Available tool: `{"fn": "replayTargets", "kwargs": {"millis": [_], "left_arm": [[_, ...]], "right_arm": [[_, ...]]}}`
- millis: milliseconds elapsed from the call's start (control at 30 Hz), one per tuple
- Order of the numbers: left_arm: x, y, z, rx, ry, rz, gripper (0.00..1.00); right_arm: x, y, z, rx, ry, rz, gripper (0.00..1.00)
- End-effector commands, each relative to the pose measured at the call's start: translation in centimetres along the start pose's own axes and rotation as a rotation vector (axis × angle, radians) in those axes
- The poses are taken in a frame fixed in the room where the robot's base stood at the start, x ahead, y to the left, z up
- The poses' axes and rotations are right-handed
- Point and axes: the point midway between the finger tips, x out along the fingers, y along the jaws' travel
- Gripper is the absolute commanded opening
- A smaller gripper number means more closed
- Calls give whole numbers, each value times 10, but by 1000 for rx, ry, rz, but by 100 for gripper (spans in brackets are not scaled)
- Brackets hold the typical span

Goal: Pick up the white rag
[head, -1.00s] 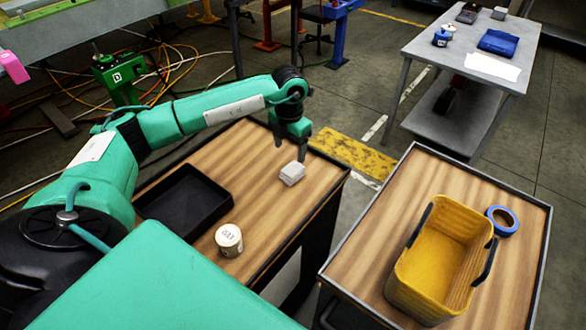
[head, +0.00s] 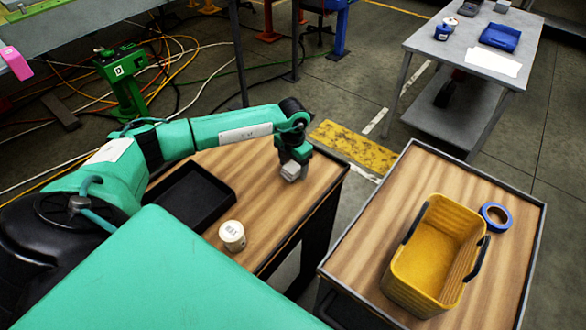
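The white rag (head: 291,172) is a small folded pale block on the wooden top of the left cart (head: 262,205), near its far right corner. My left gripper (head: 293,165) has come down over it from above, with its fingers at the rag's sides. The gap between the fingertips and the rag is too small to make out, so I cannot tell if the fingers are closed on it. The rag appears to be at the cart top. My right gripper is not in view.
A black tray (head: 160,185) and a white tub (head: 232,236) share the left cart. The right cart (head: 365,232) holds a yellow basket (head: 400,290) and blue tape (head: 496,217). A gap separates the carts.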

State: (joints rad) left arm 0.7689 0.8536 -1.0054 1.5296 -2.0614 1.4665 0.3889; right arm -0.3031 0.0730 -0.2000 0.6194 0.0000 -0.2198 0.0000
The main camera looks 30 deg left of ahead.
Motion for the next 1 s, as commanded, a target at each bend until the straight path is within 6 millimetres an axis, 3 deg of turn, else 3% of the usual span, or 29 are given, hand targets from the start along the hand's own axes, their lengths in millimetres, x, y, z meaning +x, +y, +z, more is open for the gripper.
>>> {"fn": "replayTargets", "kwargs": {"millis": [33, 233, 667, 867, 1000], "left_arm": [[0, 0, 0, 0, 0, 0, 61], [0, 0, 0, 0, 0, 0, 22], [-8, 0, 1, 0, -1, -1, 20], [-36, 0, 1, 1, -5, 0, 20], [-73, 1, 2, 1, -7, 1, 20]], "right_arm": [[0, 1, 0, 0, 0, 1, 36], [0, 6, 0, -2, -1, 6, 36], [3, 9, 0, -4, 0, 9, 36], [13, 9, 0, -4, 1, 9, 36], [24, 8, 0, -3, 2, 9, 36]]}}
